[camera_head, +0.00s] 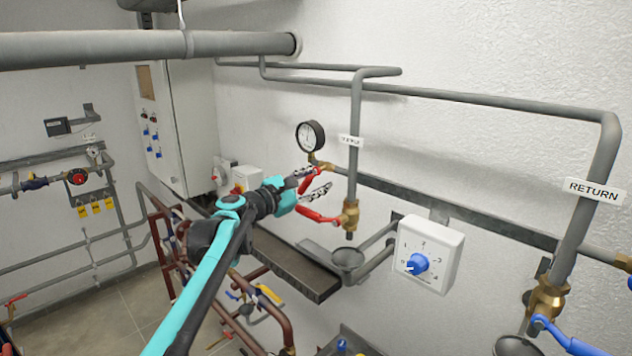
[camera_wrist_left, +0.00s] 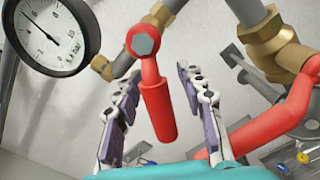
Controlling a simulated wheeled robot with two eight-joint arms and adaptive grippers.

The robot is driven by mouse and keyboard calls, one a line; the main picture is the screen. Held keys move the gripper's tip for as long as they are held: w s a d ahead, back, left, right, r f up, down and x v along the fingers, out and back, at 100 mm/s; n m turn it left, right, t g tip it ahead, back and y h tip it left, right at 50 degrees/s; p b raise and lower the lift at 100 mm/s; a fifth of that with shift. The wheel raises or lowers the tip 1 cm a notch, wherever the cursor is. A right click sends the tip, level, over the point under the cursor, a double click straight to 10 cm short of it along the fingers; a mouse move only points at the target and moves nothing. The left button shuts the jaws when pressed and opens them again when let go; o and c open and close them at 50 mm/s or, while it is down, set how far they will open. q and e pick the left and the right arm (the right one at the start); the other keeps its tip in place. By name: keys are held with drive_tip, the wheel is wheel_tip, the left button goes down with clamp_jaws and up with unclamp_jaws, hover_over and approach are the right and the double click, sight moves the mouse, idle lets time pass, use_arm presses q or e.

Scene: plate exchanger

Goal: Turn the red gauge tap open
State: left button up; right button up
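The red gauge tap (camera_wrist_left: 157,95) shows in the left wrist view as a red lever with a grey hex bolt at its top, its handle pointing down toward me. My left gripper (camera_wrist_left: 158,100) is open, with one finger on each side of the handle and a visible gap to both. In the head view the gripper (camera_head: 318,182) is at the wall below the pressure gauge (camera_head: 310,136), and the red tap (camera_head: 311,179) is partly hidden by its fingers. The gauge dial (camera_wrist_left: 52,35) is also in the left wrist view. My right gripper is not in view.
A second red lever (camera_head: 318,215) on a brass valve (camera_head: 350,214) sits just below the gripper; it also shows at right in the left wrist view (camera_wrist_left: 265,130). A grey drain cup (camera_head: 347,259), a dial box (camera_head: 428,254) and a dark ledge (camera_head: 300,272) are nearby.

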use_arm(q)
drive_tip(key=shift+s+a, duration=0.1)
drive_tip(key=v, duration=1.1)
drive_tip(key=shift+s+a, duration=0.25)
